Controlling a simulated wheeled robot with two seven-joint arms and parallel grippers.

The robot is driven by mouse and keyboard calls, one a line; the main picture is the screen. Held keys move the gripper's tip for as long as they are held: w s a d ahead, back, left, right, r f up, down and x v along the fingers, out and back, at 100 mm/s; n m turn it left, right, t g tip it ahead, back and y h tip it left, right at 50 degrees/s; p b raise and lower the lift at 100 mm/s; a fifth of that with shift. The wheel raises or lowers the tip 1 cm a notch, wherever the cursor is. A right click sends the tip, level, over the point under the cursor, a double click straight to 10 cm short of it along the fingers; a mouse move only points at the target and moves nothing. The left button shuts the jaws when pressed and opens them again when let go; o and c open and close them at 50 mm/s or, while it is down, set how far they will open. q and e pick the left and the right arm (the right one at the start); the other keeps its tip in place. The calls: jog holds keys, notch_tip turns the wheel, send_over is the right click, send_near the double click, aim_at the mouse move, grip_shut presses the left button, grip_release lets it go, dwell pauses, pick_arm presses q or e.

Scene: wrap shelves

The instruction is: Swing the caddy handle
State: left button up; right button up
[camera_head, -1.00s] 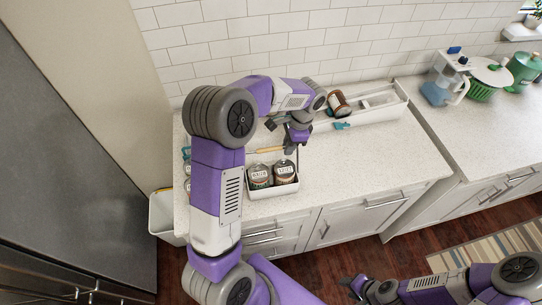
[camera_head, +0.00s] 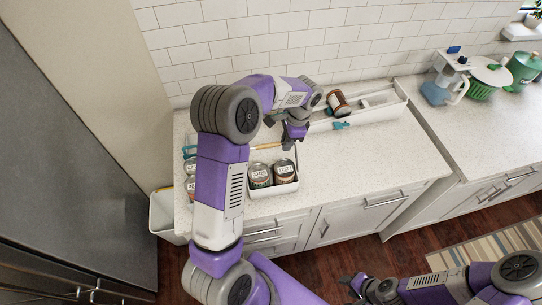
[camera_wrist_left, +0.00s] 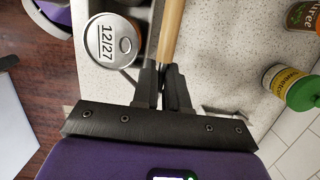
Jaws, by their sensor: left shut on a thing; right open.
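The caddy (camera_head: 287,189) is a white tray near the counter's front edge, with dark labelled cans (camera_head: 260,176) in it. My left arm hides its middle. Its wooden handle bar (camera_head: 264,147) shows above the cans, and also in the left wrist view (camera_wrist_left: 171,32). My left gripper (camera_head: 289,145) is shut on the handle near its right end; its fingers close on the bar in the wrist view (camera_wrist_left: 162,82). My right gripper (camera_head: 351,283) is open and empty, low in front of the cabinets.

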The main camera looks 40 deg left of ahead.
pick_arm(q)
jog(key=shift+w+a+f, duration=0.65)
jog(key=shift+a+f, duration=0.05)
jog(key=shift+f, duration=0.05)
jog(key=shift+a+f, duration=0.1)
jog(key=shift+f, duration=0.05)
jog(key=shift+w+a+f, duration=0.3)
jog(key=shift+w+f, duration=0.05)
jog(key=shift+f, duration=0.15)
jog(key=o, duration=0.4)
jog(key=shift+r, duration=0.1)
